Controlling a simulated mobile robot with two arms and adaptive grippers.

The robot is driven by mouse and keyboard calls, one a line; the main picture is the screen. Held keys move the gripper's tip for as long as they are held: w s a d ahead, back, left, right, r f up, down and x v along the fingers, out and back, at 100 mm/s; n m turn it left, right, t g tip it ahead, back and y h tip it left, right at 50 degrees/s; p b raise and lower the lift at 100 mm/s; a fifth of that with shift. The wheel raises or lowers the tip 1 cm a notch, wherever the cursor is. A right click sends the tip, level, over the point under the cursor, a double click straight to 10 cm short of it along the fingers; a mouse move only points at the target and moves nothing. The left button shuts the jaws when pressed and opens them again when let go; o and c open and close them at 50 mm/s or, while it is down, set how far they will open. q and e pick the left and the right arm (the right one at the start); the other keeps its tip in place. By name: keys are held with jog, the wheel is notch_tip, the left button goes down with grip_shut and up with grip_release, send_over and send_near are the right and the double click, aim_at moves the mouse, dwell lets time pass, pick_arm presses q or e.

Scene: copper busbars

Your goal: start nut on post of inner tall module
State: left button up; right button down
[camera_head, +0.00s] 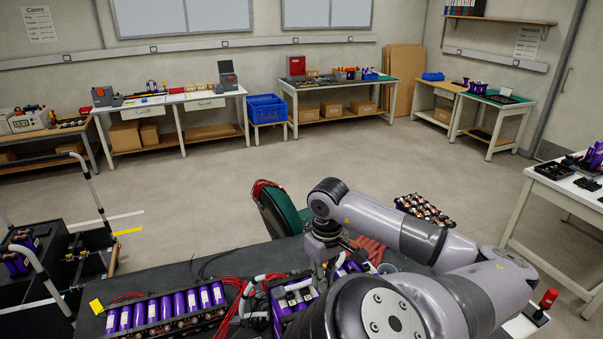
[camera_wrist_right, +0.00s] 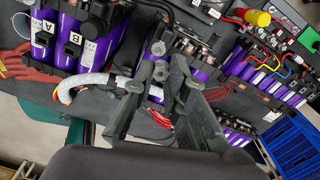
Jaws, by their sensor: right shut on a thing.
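My right gripper (camera_head: 320,272) reaches down over the purple modules, and my arm hides part of them in the head view. In the wrist view its dark fingers (camera_wrist_right: 162,72) come together around a small grey metal piece, which looks like the nut (camera_wrist_right: 160,72). Below or beside the fingertips is a purple module (camera_wrist_right: 203,68) with metal terminals on top. Two tall purple modules labelled A (camera_wrist_right: 44,42) and B (camera_wrist_right: 75,50) stand to the left. I cannot tell which one is the inner tall module, or whether the nut touches a post. My left gripper is not in view.
A white-sleeved cable (camera_wrist_right: 88,82) and red wires (camera_head: 238,288) lie close to the modules. A row of purple cells (camera_head: 165,308) stands on the dark table. A green chair (camera_head: 280,212) is behind the table. A blue crate (camera_wrist_right: 297,148) shows at lower right.

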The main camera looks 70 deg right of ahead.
jog(key=shift+s+d+f, duration=0.1)
jog(key=shift+s+d, duration=0.05)
notch_tip(320, 180, down, 4)
jog(key=b, duration=0.4)
jog(key=shift+r, duration=0.35)
jog(key=shift+r+p, duration=0.1)
jog(key=shift+p, duration=0.3)
jog(key=shift+f+b, duration=0.3)
jog(key=shift+f, duration=0.35)
jog(key=shift+r, duration=0.1)
jog(key=shift+m+p, duration=0.3)
jog(key=shift+m, duration=0.2)
jog(key=m+p, duration=0.1)
jog(key=m, duration=0.3)
jog(key=shift+p, duration=0.3)
jog(key=shift+m, duration=0.6)
